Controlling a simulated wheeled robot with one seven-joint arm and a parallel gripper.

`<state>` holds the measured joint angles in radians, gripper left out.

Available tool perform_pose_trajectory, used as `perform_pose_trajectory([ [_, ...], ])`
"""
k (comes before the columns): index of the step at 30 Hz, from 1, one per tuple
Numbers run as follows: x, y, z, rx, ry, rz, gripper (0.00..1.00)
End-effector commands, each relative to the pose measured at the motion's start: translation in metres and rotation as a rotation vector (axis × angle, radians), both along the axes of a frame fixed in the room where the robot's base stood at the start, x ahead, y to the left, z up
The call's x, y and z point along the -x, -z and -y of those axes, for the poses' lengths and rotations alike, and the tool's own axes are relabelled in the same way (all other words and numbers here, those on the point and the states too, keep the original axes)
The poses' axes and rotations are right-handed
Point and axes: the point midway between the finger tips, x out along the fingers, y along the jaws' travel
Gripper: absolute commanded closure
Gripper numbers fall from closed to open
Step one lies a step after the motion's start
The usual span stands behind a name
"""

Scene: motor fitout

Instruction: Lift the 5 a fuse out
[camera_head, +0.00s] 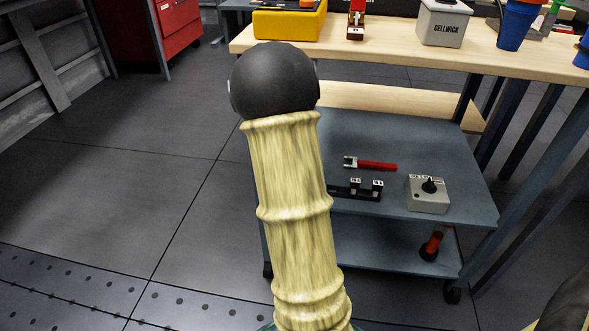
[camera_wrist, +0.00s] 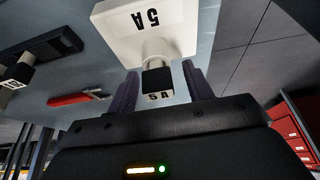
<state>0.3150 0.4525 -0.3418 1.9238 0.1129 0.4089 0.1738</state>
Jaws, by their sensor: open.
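In the wrist view, a dark block (camera_wrist: 157,80) with a small white 5 A label shows between the fingertips. It lines up with a pale round neck and a white plate (camera_wrist: 150,22) marked 5A, and I cannot tell where the fuse ends and its holder begins. My gripper (camera_wrist: 160,88) is open, with one finger on each side of the dark block. Gaps seem to show on both sides. In the head view my arm covers the gripper. A black rail (camera_head: 345,192) with white-labelled pieces lies on the cart, partly behind my arm.
On the blue-grey cart top (camera_head: 440,150) lie a red-handled tool (camera_head: 375,165) and a grey box with a black knob (camera_head: 428,193). An orange-and-black item (camera_head: 431,246) stands on the lower shelf. A wooden bench (camera_head: 395,55) stands behind. Open floor (camera_head: 130,200) is at left.

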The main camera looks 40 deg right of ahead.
Motion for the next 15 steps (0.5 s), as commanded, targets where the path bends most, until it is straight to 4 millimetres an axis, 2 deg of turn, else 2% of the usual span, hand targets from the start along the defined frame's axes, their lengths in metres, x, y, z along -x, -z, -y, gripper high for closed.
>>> perform_pose_trajectory([
  [14, 0.0, -0.0007, -0.0003, 0.0, 0.0, 0.0, 0.49],
  [15, 0.0, -0.0007, -0.0003, 0.0, 0.0, 0.0, 0.53],
])
